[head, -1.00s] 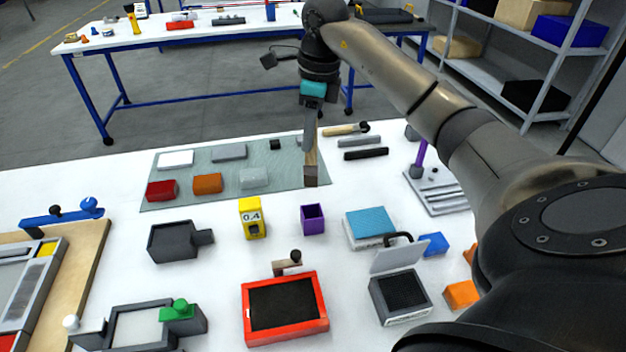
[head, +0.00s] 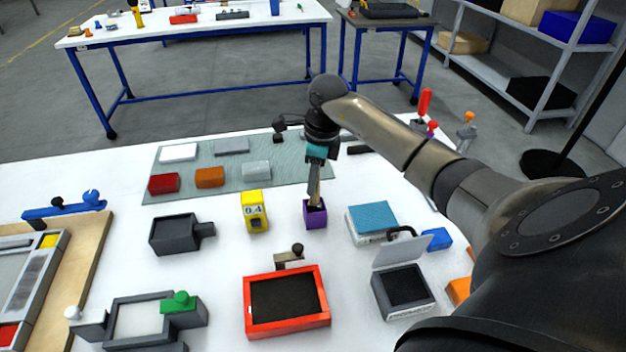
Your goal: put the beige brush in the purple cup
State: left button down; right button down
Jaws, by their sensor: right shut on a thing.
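The purple cup (head: 315,219) stands on the white table, right of the yellow block. My right gripper (head: 317,165) is above the cup, pointing down, and is shut on the beige brush (head: 314,191). The brush hangs upright or nearly so, with its lower end at the cup's mouth, seemingly inside the rim. How deep it reaches is hidden by the cup wall. My left gripper does not show.
A yellow block (head: 254,211) is just left of the cup. A blue-topped box (head: 371,219) is to the right. A red-framed tray (head: 287,302) lies in front. A grey-green mat (head: 210,199) with several coloured blocks lies behind left.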

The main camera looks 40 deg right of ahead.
jog(key=c, duration=1.3)
grip_release()
jog(key=shift+f, duration=0.2)
jog(key=o, duration=0.5)
jog(key=shift+r, duration=0.1)
jog(key=r, duration=0.8)
jog(key=s+d+r, duration=0.1)
jog(key=r, duration=0.3)
jog(key=shift+r+p, duration=0.1)
jog(key=shift+p, duration=0.2)
